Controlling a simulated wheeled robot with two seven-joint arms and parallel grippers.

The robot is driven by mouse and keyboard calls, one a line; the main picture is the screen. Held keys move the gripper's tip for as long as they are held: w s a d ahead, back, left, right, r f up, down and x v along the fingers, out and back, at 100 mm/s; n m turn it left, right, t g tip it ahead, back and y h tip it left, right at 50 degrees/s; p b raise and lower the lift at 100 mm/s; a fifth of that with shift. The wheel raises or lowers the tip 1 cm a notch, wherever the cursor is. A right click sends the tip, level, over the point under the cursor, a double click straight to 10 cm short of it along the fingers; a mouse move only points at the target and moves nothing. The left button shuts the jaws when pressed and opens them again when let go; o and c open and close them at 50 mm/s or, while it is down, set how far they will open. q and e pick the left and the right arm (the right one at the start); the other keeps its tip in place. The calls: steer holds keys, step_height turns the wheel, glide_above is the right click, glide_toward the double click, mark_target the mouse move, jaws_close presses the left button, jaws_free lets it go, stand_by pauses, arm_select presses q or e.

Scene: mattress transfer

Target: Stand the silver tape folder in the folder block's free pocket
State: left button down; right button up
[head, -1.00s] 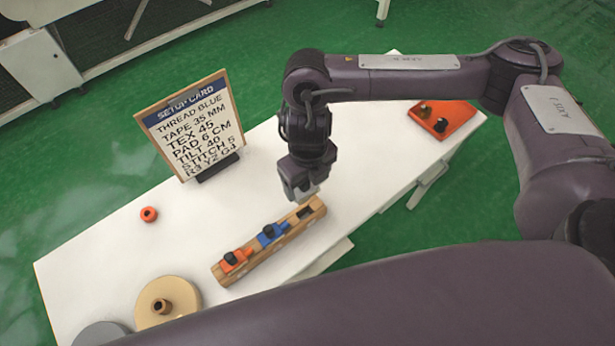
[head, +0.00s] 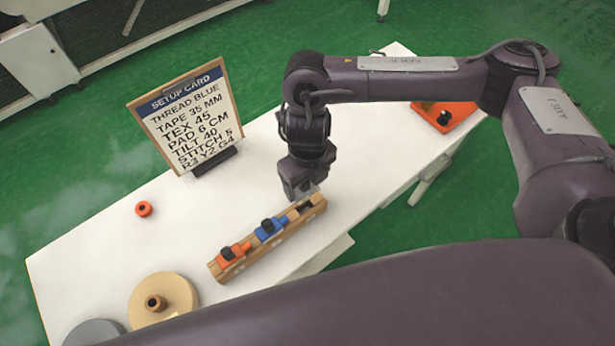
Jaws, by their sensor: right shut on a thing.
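The wooden folder block (head: 236,272) lies at a slant near the front edge of the white table. An orange folder (head: 233,254) and a blue folder (head: 269,229) with dark knobs stand in its pockets. A dark free pocket shows at its far right end. My right gripper (head: 301,196) points down just above that end, shut on the silver tape folder, of which only a small grey part shows at the fingertips. I cannot tell whether the folder touches the block or has entered the pocket. My left gripper is out of view.
A setup card (head: 190,115) stands behind the block on the white table (head: 110,245). An orange tray (head: 452,113) lies at the far right end.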

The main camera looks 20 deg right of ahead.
mark_target(307, 197)
steer(key=shift+f+b, duration=0.65)
steer(key=shift+f, duration=0.45)
steer(key=shift+f+b, duration=2.2)
steer(key=shift+f, duration=0.55)
stand_by(0.5)
steer(key=o, duration=1.3)
steer(key=shift+c, duration=0.2)
step_height(307, 197, up, 8)
steer(key=shift+f+p, duration=0.1)
steer(key=shift+p, duration=0.5)
